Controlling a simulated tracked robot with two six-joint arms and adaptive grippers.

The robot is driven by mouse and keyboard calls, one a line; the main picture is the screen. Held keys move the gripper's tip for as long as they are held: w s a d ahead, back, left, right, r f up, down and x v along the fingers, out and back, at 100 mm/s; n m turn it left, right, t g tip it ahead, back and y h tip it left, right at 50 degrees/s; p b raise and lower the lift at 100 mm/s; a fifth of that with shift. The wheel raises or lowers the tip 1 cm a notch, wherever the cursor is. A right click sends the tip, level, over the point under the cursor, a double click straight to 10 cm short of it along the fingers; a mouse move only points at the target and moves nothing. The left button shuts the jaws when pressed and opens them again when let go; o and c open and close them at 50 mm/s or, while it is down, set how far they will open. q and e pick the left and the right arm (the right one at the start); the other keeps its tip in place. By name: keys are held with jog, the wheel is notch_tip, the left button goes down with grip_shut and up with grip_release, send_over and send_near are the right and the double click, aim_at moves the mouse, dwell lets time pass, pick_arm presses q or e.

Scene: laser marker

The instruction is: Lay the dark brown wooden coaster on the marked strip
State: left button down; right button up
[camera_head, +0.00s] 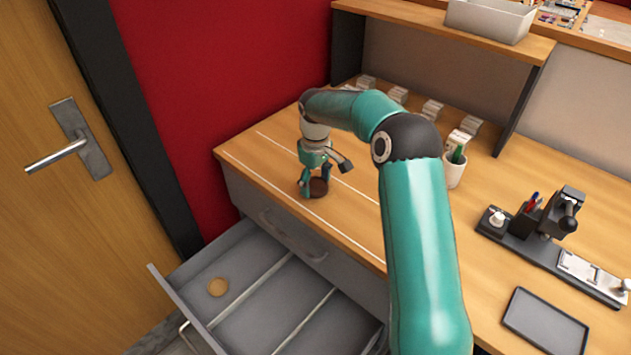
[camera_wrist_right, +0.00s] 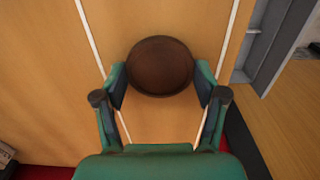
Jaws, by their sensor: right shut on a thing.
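The dark brown round wooden coaster (camera_head: 319,188) is between the fingers of my right gripper (camera_head: 315,182), over the left part of the desk. In the right wrist view the coaster (camera_wrist_right: 160,65) lies flat, with one finger of my right gripper (camera_wrist_right: 161,88) against each side. The marked strip (camera_head: 350,202) is the band of desk between two long white lines. The coaster appears between these lines in both views. I cannot tell whether it touches the desk or is just above it. My left gripper is out of view.
A white cup (camera_head: 454,170), a dark marking machine (camera_head: 550,225) and a dark tray (camera_head: 545,322) stand to the right. Small stacks (camera_head: 432,109) line the back under a shelf (camera_head: 450,35).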

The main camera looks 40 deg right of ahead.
aim_at(316, 185)
jog(key=o, duration=1)
jog(key=shift+o, duration=0.2)
notch_tip(316, 185, up, 12)
dwell(0.4)
